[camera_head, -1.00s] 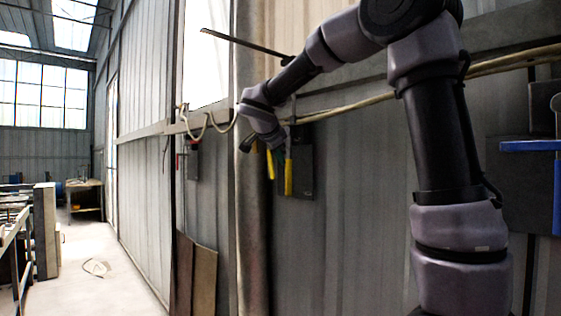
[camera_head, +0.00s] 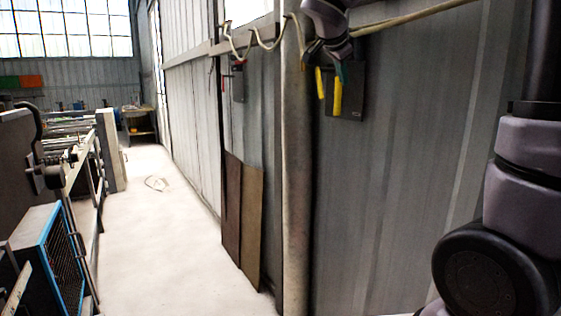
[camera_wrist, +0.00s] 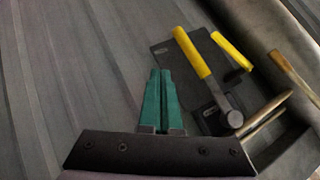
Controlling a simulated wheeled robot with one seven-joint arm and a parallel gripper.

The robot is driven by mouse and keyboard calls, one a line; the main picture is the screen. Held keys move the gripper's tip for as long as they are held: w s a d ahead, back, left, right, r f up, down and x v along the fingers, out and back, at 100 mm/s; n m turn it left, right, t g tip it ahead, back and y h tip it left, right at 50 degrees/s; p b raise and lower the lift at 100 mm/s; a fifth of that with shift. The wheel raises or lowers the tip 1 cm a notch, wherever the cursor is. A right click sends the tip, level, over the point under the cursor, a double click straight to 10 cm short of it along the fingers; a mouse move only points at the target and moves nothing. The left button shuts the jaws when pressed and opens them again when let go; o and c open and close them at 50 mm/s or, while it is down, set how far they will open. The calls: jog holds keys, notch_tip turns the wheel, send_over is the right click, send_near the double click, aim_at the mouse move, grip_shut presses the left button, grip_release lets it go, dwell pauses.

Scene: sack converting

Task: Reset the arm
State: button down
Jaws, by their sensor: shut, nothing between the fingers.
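My gripper (camera_wrist: 158,76) shows in the wrist view with its two green fingers together and nothing between them. In the head view my gripper (camera_head: 343,69) is small, at the top right of centre in front of the corrugated wall. A dark wall box (camera_head: 357,92) with yellow handles (camera_head: 338,98) is right by it in the picture. In the wrist view the yellow handles (camera_wrist: 192,52) are right of the fingers, on the dark box (camera_wrist: 172,58). I cannot tell the exact gap between fingers and box.
A pipe (camera_head: 297,180) runs down the wall, with brown boards (camera_head: 250,225) leaning left of it. A blue-framed machine (camera_head: 50,255) stands at left. The aisle floor (camera_head: 175,255) between is mostly clear.

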jog(key=s+d+f+n+g+y, duration=0.1)
jog(key=s+d+f+n+y, duration=0.15)
jog(key=s, duration=0.55)
jog(key=s+d+f+n+y, duration=0.15)
jog(key=s+f+n, duration=0.25)
jog(key=s, duration=0.5)
jog(key=s+d+f+n+g+y, duration=0.1)
jog(key=s+f+n+y, duration=0.25)
jog(key=s, duration=0.45)
jog(key=m+t+y, duration=0.5)
jog(key=m+t, duration=0.1)
jog(key=m, duration=0.2)
send_near(321, 88)
jog(key=x, duration=0.7)
